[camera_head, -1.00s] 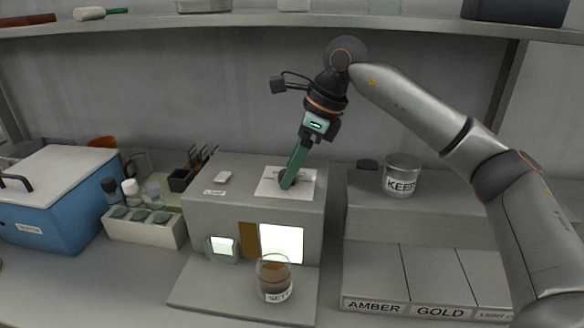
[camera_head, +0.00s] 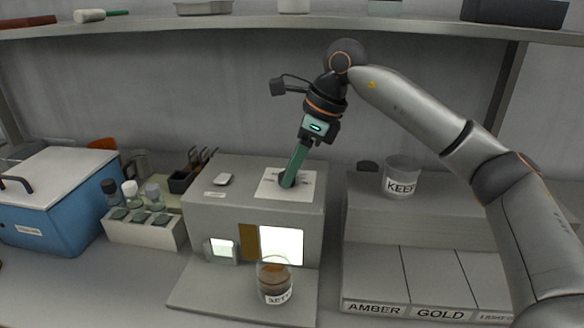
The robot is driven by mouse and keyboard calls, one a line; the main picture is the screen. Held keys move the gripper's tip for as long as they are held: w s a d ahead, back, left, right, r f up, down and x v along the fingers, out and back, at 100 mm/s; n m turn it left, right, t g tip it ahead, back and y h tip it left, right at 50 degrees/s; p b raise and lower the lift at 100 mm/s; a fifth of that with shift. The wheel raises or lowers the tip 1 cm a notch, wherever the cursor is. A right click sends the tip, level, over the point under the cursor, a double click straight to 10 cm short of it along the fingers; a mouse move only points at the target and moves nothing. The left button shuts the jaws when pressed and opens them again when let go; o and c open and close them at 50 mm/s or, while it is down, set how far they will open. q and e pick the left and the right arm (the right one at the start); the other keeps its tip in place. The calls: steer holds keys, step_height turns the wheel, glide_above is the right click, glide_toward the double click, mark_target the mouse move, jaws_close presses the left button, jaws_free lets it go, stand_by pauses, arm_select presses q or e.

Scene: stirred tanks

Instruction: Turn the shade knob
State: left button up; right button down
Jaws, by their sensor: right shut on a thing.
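The grey tank box (camera_head: 205,238) stands in the middle of the bench. A white plate (camera_head: 301,191) lies on its top, and the shade knob sits there, mostly hidden by my gripper. My right gripper (camera_head: 288,183) comes down from above, tilted, with its green fingers shut on the shade knob at the plate. The front of the box has a brown panel (camera_head: 249,242) beside a bright white window (camera_head: 282,246) and a smaller lit window (camera_head: 221,249). A glass beaker (camera_head: 275,280) with brown contents and a label stands before the windows. My left gripper is not in view.
A blue box with a white lid (camera_head: 58,215) and a rack of vials (camera_head: 145,232) stand at the left. A jar marked KEEP (camera_head: 401,178) stands on a grey step at the right, above lanes labelled AMBER and GOLD (camera_head: 439,313). A shelf (camera_head: 240,24) runs overhead.

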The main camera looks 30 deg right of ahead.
stand_by(0.3)
steer(key=m+t+h, duration=0.1)
steer(key=m, duration=0.2)
steer(key=shift+s+a+m, duration=0.1)
steer(key=shift+m, duration=0.3)
steer(key=shift+a+m+t+h, duration=0.15)
steer(key=shift+m+h, duration=0.2)
steer(key=shift+m, duration=0.65)
steer(key=shift+m+t+h, duration=0.15)
steer(key=shift+m+h, duration=0.2)
steer(key=shift+m, duration=0.65)
steer(key=shift+c, duration=2.2)
jaws_free()
steer(key=p+v, duration=0.1)
steer(key=v, duration=1.1)
steer(key=shift+s+r, duration=0.15)
steer(key=shift+r, duration=0.15)
